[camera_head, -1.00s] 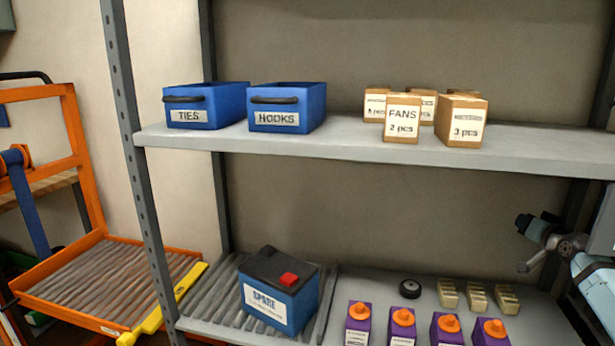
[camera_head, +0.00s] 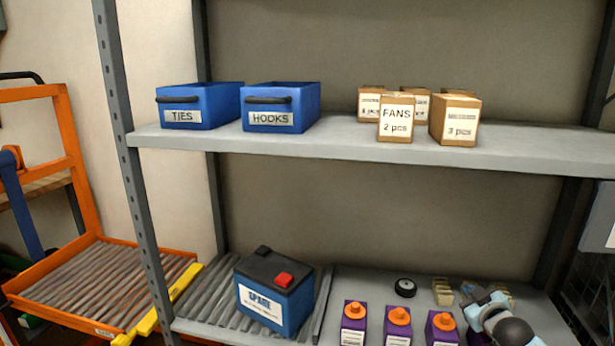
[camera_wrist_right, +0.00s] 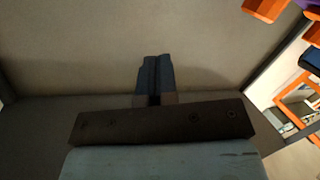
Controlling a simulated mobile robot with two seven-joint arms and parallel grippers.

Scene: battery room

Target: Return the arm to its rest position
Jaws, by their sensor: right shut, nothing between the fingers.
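My right arm (camera_head: 492,312) shows at the lower right of the head view, low over the lower shelf, in front of the row of purple boxes' right end. It partly hides that end and some small beige blocks. In the right wrist view my right gripper (camera_wrist_right: 153,78) has its two dark fingers side by side, shut and empty, with a plain wall or panel beyond them. My left gripper is in neither view.
The upper shelf (camera_head: 340,148) carries blue bins (camera_head: 200,105) and brown boxes (camera_head: 397,118). Below are a blue battery (camera_head: 275,290), a black ring (camera_head: 405,288) and purple boxes (camera_head: 398,325). An orange roller cart (camera_head: 90,290) stands at left; a grey post (camera_head: 133,180) rises beside it.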

